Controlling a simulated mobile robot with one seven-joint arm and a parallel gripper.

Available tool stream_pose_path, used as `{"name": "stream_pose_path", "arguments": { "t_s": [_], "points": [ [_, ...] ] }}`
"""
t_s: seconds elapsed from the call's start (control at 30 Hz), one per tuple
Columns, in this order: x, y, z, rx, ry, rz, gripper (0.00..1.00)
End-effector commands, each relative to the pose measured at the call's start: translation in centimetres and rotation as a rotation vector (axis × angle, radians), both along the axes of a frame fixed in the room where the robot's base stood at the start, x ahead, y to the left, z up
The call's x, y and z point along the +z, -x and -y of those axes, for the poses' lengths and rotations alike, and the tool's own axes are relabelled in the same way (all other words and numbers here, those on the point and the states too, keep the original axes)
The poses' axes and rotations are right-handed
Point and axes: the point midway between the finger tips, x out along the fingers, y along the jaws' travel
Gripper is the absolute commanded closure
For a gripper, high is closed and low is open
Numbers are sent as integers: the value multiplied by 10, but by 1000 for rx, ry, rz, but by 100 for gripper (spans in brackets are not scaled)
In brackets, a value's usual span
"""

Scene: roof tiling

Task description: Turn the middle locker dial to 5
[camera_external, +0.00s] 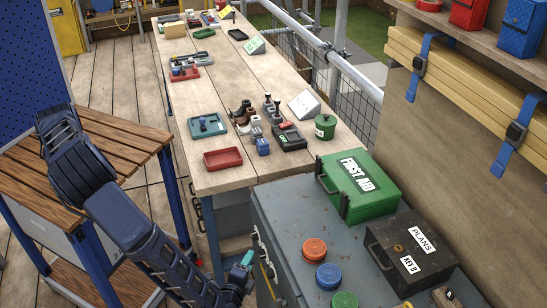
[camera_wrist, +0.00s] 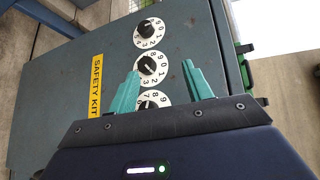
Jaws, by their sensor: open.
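The grey-blue locker door (camera_wrist: 60,105) carries three white dials with black knobs in a column in the wrist view. The middle dial (camera_wrist: 152,69) lies between the upper dial (camera_wrist: 150,32) and the lower dial (camera_wrist: 152,101). Its numbers are partly readable, but its setting is too small to tell. My gripper (camera_wrist: 161,68) has its teal fingers spread, one tip on each side of the middle dial in the picture; I cannot tell whether they touch it.
A yellow SAFETY KIT label (camera_wrist: 96,85) is on the door. On the locker top are a green first aid box (camera_external: 358,190), a dark PLANS box (camera_external: 408,252) and round coloured lids. A long workbench (camera_external: 205,95) stands behind. A slatted table (camera_external: 115,150) stands left.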

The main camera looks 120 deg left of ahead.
Motion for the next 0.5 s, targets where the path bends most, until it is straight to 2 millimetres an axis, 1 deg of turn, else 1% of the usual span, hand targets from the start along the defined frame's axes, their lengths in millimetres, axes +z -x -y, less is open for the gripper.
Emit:
{"name": "stream_pose_path", "arguments": {
  "t_s": [0.03,0.1,0.23,0.4,0.5],
  "points": [
    [-3,11,-4,-71,-46,-82,50],
    [-5,22,-8,-174,-108,-194,50],
    [-12,39,-11,-365,-218,-403,50],
    [-25,61,-4,-612,-348,-670,50],
    [-33,73,2,-732,-407,-795,50]
  ]
}}
